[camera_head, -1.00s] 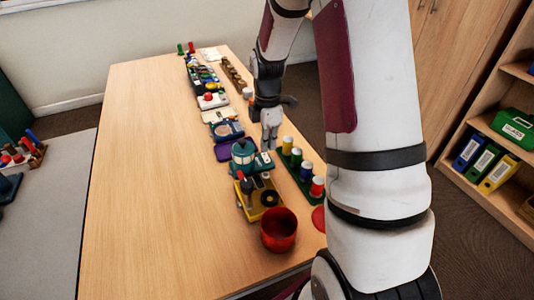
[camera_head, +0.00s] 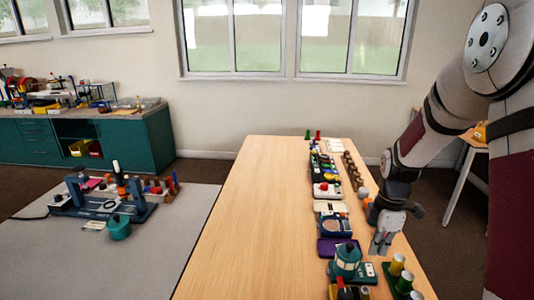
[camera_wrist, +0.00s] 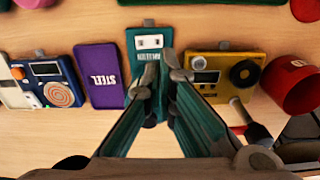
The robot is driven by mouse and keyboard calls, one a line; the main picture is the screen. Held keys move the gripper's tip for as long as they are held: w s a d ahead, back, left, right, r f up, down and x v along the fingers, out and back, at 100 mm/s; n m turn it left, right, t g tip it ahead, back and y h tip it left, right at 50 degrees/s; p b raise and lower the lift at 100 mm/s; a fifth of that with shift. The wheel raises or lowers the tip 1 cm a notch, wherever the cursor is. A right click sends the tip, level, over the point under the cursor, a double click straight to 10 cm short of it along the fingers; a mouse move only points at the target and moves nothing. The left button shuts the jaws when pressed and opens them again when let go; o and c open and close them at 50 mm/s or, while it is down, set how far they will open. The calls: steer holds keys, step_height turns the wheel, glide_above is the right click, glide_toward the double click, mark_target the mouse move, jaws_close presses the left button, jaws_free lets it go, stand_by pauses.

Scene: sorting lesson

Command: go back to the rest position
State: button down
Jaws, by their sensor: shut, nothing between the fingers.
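My gripper (camera_head: 380,243) hangs above the right side of the wooden table (camera_head: 245,230), fingers pointing down, shut and empty. In the wrist view my gripper (camera_wrist: 162,75) also shows over the row of items, its fingertips above a teal device (camera_wrist: 148,45) with a white panel. Nothing is between the fingers. My arm reaches in from the right edge of the head view.
The wrist view shows a yellow device (camera_wrist: 218,75) and a red cup (camera_wrist: 292,86). The table's left half is clear.

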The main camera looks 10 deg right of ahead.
steer(key=s+a+r+m+t+p, duration=0.1)
steer(key=s+a+r+m+p, duration=0.2)
steer(key=s+r, duration=0.5)
steer(key=s+a+r+m+t+p, duration=0.1)
steer(key=s+a+r+m, duration=0.4)
steer(key=r, duration=0.7)
steer(key=s+a+r+m+t+p, duration=0.1)
steer(key=s+a+r+m+p, duration=0.1)
steer(key=s, duration=0.6)
steer(key=s+a+r+m+t+p, duration=0.1)
steer(key=s+a+r+m+p, duration=0.1)
steer(key=s+a+r+m, duration=0.2)
steer(key=s+r+m, duration=0.1)
steer(key=s+r, duration=0.2)
steer(key=s, duration=0.1)
steer(key=shift+a+p, duration=0.3)
steer(key=shift+a, duration=0.05)
